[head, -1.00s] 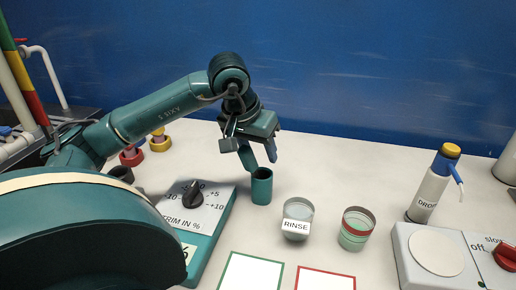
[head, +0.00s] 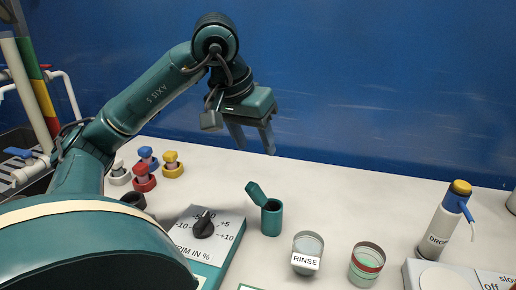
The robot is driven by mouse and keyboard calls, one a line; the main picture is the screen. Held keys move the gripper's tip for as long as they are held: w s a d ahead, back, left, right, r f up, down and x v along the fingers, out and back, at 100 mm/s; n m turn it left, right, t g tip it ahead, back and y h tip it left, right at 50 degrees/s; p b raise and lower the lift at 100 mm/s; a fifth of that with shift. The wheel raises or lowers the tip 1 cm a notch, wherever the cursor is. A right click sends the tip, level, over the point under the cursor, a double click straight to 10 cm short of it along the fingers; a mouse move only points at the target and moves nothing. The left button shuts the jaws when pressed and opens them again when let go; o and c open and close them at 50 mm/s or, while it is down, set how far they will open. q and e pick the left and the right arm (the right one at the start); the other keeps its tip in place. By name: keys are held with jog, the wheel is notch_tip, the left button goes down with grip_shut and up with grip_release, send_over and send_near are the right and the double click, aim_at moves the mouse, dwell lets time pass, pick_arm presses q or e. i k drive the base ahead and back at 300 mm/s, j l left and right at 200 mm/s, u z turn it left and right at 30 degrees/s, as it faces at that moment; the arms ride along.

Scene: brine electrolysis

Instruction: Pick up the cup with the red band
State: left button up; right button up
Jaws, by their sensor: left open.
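The cup with the red band (head: 367,265) is a clear cup with greenish contents, standing upright on the pale bench at the lower right of centre. My left gripper (head: 254,146) is open and empty, fingers pointing down. It is raised above the bench, up and left of the cup in the picture and well apart from it. My right gripper is not in view.
A clear RINSE cup (head: 306,262) stands just left of the banded cup. A teal pot (head: 271,220) with its lid tilted open stands farther left, near the trim dial (head: 204,226). A DROP bottle (head: 443,226) stands at right.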

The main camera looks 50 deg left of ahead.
aim_at(367, 260)
jog(key=k, duration=1)
